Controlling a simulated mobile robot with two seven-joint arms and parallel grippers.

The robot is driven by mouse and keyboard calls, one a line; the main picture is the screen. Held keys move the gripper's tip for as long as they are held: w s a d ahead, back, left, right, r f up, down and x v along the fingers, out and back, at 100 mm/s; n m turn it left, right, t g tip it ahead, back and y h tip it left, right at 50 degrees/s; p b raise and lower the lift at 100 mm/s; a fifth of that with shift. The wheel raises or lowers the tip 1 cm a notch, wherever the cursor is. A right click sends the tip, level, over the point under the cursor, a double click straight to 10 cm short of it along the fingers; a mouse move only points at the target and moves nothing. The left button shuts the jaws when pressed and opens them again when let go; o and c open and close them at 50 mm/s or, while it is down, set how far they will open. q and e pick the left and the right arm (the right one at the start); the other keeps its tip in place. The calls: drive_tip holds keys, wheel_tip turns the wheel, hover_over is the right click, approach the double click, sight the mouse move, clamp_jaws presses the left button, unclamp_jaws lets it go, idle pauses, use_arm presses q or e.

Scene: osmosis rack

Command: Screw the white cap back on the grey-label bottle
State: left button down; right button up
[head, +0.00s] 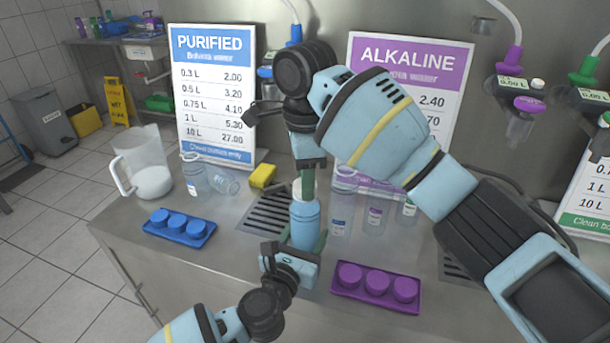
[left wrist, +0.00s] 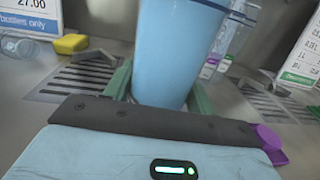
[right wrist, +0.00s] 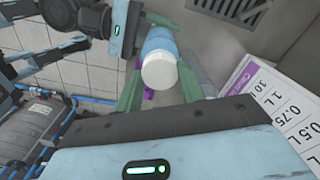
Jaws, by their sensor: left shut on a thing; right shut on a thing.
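A light blue bottle (head: 305,222) stands upright at the counter's front, between the drain grate and the purple cap tray; no grey label shows on it. My left gripper (head: 304,244) is shut on its lower body; the bottle (left wrist: 182,50) fills the space between the green fingers in the left wrist view. The white cap (right wrist: 160,73) is at the bottle's top, between the green fingers of my right gripper (head: 306,182), which is shut on it from above. The cap is in line with the bottle; I cannot tell whether it is fully seated.
A blue cap tray (head: 180,228) lies left and a purple cap tray (head: 376,287) right. A pitcher (head: 145,165), clear bottles (head: 200,178) and a yellow sponge (head: 262,176) stand behind left. Several bottles (head: 374,214) stand close behind right.

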drive_tip(key=m, duration=0.8)
drive_tip(key=o, duration=0.9)
